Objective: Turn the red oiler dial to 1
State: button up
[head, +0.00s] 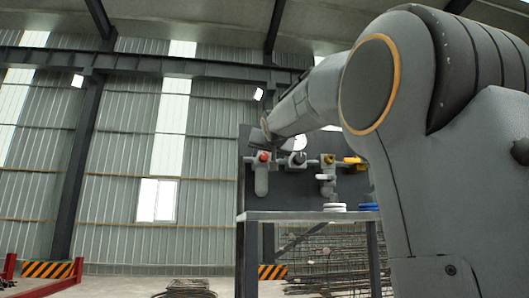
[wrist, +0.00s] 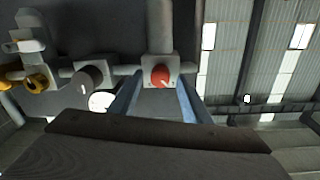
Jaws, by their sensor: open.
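The red oiler dial (head: 264,156) sits on top of a grey oiler unit on the dark panel, at the left of the row of fittings. In the wrist view the red dial (wrist: 160,75) faces me with a pale pointer mark; its numbers are too small to read. My gripper (wrist: 160,90) is open, with one blue-grey finger on each side of the dial's line of sight. The fingers appear apart from the dial, and I cannot tell the exact gap. In the head view my arm hides the gripper's fingers.
A dark knob (wrist: 88,77) and a round white gauge (wrist: 101,101) are beside the dial in the wrist view. Yellow fittings (head: 354,163) are further right. A bench (head: 300,215) below carries a white ring (head: 335,207) and a blue ring (head: 369,207). Rebar lies behind.

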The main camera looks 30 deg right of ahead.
jog(key=shift+c, duration=0.2)
jog(key=c, duration=1)
jog(key=shift+m+b, duration=0.3)
jog(key=shift+b, duration=0.25)
jog(key=m+b, duration=0.2)
jog(key=shift+b, duration=0.35)
jog(key=shift+m+b, duration=0.8)
jog(key=shift+m, duration=0.7)
jog(key=shift+r, duration=0.1)
jog(key=o, duration=1)
